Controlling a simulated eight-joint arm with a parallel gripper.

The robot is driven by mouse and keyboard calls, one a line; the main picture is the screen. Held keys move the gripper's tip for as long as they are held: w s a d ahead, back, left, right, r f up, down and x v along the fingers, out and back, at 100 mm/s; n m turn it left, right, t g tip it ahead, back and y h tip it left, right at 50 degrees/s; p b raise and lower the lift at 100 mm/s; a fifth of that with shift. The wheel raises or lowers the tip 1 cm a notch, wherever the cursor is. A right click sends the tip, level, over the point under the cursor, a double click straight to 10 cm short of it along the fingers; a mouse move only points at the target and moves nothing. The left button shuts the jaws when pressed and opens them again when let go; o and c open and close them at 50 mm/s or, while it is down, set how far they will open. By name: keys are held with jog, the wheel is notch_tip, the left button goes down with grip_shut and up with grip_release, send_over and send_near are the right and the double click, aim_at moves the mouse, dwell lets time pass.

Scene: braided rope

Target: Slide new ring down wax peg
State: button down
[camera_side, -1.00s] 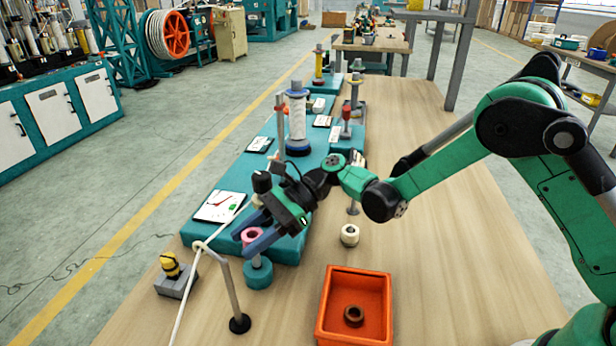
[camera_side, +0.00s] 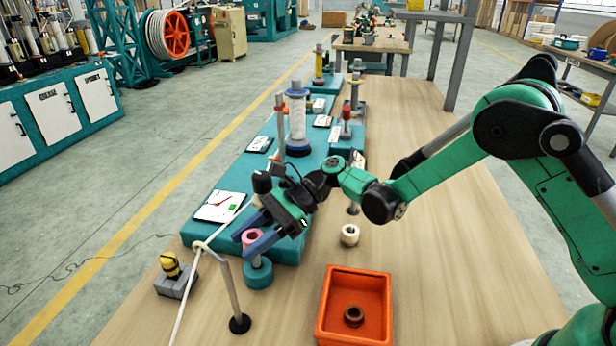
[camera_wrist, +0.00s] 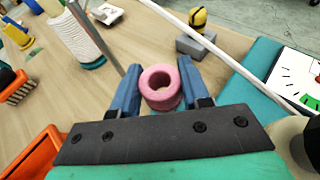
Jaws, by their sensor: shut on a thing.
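The pink ring (camera_side: 250,237) is between the blue fingers of my gripper (camera_side: 245,238), which is shut on it. The wrist view shows the ring (camera_wrist: 161,87) with a finger against each side and its hole facing up towards the camera. In the side view, a short grey peg (camera_side: 257,261) on a round teal base (camera_side: 258,275) stands just below the ring. The ring is at about the height of the peg's top; I cannot tell whether the peg is inside its hole.
A cream ring (camera_side: 349,235) lies on the bench to the right. An orange bin (camera_side: 326,303) holds a brown ring (camera_side: 353,316). A bent metal guide post (camera_side: 232,288) with a white cord stands in front, beside a yellow-topped grey block (camera_side: 175,282).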

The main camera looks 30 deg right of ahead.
aim_at(283, 250)
jog(key=shift+f, duration=2)
jog(key=shift+c, duration=1.7)
grip_release()
jog(key=shift+v, duration=2.85)
